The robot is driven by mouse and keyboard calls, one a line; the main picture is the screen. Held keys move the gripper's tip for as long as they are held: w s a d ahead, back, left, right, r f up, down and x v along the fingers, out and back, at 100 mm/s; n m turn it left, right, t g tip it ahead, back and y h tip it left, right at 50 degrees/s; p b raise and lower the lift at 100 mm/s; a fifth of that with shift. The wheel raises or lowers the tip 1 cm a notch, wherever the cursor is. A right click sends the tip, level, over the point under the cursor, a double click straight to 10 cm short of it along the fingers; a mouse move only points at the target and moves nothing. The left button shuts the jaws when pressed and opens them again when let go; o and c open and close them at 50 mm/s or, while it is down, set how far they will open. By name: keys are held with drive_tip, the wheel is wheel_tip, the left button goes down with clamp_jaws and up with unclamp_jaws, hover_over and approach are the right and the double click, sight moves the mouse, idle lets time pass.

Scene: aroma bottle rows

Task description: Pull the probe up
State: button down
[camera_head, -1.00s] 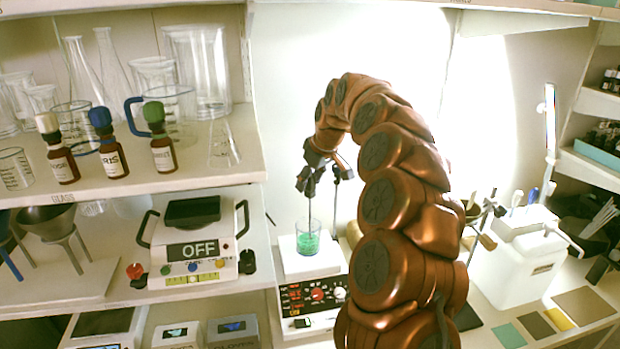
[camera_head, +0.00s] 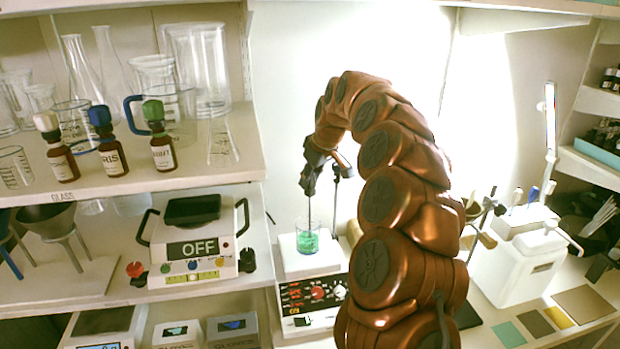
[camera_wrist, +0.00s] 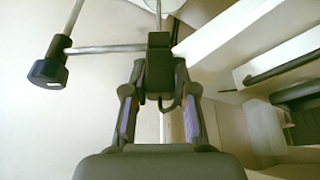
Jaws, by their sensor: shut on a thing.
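The probe (camera_head: 308,208) is a thin dark rod that hangs upright, its lower end in a glass beaker of green liquid (camera_head: 307,241). The beaker stands on a white stirrer plate (camera_head: 290,262) with a red display. My gripper (camera_head: 310,184) is above the beaker at the top of the probe. In the wrist view my gripper (camera_wrist: 160,95) is shut on the dark block (camera_wrist: 158,68) at the probe's head. A horizontal metal rod runs left from that block to a dark clamp (camera_wrist: 48,72). The probe's tip inside the liquid is hard to make out.
A shelf at left holds glassware and brown bottles with white, blue and green (camera_head: 153,111) caps. Below it stands a device marked OFF (camera_head: 193,247). A white container (camera_head: 515,260) stands at right. A stand rod (camera_head: 335,205) is close beside the probe.

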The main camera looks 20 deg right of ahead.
wheel_tip(320, 180, up, 10)
drive_tip(key=shift+w+r+p, duration=0.1)
drive_tip(key=shift+p, duration=0.95)
drive_tip(key=c, duration=1.2)
unclamp_jaws()
drive_tip(key=shift+r, duration=0.1)
drive_tip(key=shift+o, duration=1.4)
drive_tip(key=shift+f, duration=0.2)
drive_tip(key=shift+r, duration=0.1)
drive_tip(key=s+d+r, duration=0.1)
drive_tip(key=s+d, duration=0.1)
drive_tip(key=s, duration=0.4)
drive_tip(key=s+d+r, duration=0.1)
drive_tip(key=s+d, duration=0.2)
drive_tip(key=s, duration=0.3)
drive_tip(key=shift+s+r, duration=0.15)
drive_tip(key=shift+r, duration=0.15)
